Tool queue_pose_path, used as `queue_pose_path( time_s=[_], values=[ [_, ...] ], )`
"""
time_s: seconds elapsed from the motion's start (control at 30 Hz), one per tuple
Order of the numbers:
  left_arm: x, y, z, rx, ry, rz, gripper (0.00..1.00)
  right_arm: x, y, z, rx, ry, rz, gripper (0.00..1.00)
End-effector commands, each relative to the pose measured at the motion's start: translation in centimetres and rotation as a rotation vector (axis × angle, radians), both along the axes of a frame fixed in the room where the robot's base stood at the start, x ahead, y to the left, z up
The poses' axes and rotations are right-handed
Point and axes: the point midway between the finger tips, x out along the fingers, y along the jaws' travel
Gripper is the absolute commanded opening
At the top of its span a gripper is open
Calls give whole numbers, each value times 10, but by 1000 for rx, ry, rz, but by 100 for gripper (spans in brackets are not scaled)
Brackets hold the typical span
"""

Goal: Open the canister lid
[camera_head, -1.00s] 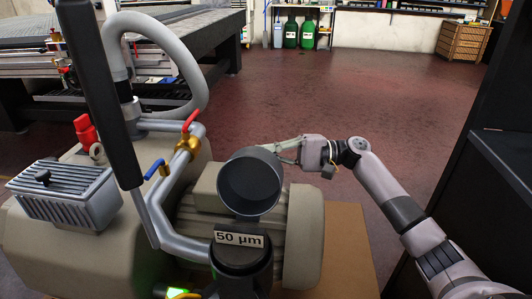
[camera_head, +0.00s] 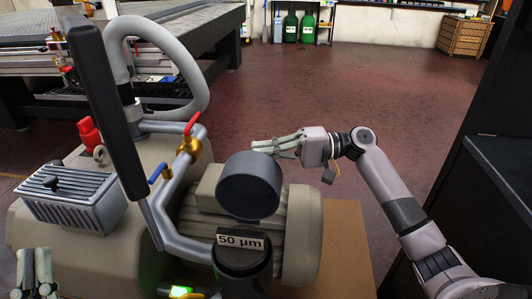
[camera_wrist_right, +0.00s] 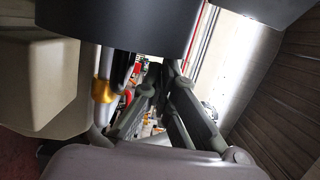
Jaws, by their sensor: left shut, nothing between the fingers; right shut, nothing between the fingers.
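The canister (camera_head: 243,262), labelled "50 µm", stands upright at the bottom centre of the head view. Its dark round lid (camera_head: 249,190) is raised and tilted above the body, with its hollow side showing. The lid appears as a dark cylinder (camera_wrist_right: 120,25) at the top of the right wrist view. My right gripper (camera_head: 256,145) is just behind and right of the lid's upper rim, shut and empty; whether it touches the lid is unclear. Its fingers (camera_wrist_right: 157,75) show in the right wrist view. My left gripper (camera_head: 35,252) is at the bottom left corner, shut and empty, well away from the canister.
Grey pipes with a red-handled valve (camera_head: 191,125) and a blue-handled valve (camera_head: 158,170) rise left of the canister. A ribbed motor (camera_head: 303,235) sits behind it. A black cabinet (camera_head: 500,190) stands at the right. The red floor (camera_head: 330,90) beyond is open.

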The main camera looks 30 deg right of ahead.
Motion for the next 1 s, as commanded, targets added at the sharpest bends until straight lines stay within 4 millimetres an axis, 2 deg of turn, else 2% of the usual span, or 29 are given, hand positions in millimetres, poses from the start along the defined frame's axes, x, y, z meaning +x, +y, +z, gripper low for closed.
queue_pose_path(
  time_s=[0.47, 0.57, 1.0],
  values=[
    [1, 0, -2, 3, 11, 0, 0, -2, -3, 0, -4, -4, 0, 0],
    [1, 0, -2, 3, 11, 0, 0, -6, -13, 0, -6, -3, -1, 0],
    [1, 0, -2, 3, 10, 0, 0, -40, -93, 1, -4, -4, -2, 0]
  ],
)
